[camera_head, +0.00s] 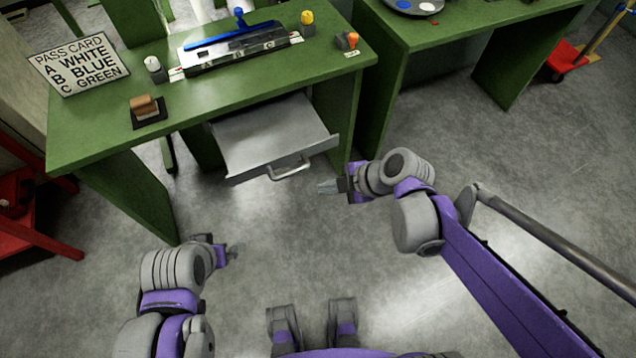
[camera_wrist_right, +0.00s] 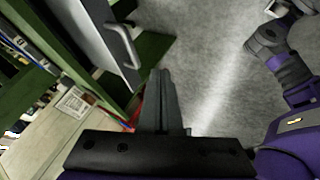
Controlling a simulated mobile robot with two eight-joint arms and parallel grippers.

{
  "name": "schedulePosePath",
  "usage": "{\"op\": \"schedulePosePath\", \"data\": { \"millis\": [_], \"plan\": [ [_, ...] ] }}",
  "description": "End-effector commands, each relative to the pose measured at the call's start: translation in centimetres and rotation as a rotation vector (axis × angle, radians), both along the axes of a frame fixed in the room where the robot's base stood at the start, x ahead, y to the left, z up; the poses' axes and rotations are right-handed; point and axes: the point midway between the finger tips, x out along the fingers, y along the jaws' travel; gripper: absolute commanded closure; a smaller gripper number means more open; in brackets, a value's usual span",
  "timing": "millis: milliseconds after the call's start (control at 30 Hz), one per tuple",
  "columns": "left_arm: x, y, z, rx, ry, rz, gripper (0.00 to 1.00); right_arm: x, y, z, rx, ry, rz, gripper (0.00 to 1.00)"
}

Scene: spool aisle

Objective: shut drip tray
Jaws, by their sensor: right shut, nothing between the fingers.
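The drip tray (camera_head: 262,137) is a grey metal drawer under the green table, pulled out toward me. Its front carries a bar handle (camera_head: 290,168). The handle also shows in the right wrist view (camera_wrist_right: 124,46), at the upper left. My right gripper (camera_head: 327,187) is shut and empty, a little to the right of the handle and apart from it; its closed fingers show in the right wrist view (camera_wrist_right: 160,90). My left gripper (camera_head: 232,252) is low at the left, over the floor and clear of the tray. Its fingers are too small to judge.
The green table (camera_head: 225,100) bears a pass card sign (camera_head: 79,64), a long fixture with a blue-handled tool (camera_head: 238,30), a stamp (camera_head: 146,106) and small knobs. A second green table (camera_head: 455,35) stands at right. A red frame (camera_head: 30,215) is at left. Floor before the tray is clear.

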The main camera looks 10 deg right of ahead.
Motion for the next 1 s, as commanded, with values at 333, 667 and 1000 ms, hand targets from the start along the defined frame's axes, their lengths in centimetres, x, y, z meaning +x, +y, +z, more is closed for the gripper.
{"op": "schedulePosePath", "data": {
  "millis": [333, 667, 1000],
  "plan": [
    [-0.2, 0.0, -1.9, 0.000, 0.006, 0.000, 0.00, 2.4, 4.0, -5.8, 0.000, 0.001, 0.003, 1.00],
    [-0.2, 0.0, -1.9, 0.000, 0.006, 0.000, 0.00, 6.1, 5.7, -6.0, -0.001, 0.000, -0.001, 1.00],
    [-0.2, 0.0, -1.9, 0.000, 0.006, 0.000, 0.00, 6.6, 5.9, -5.9, -0.001, 0.001, -0.002, 1.00]
  ]
}}
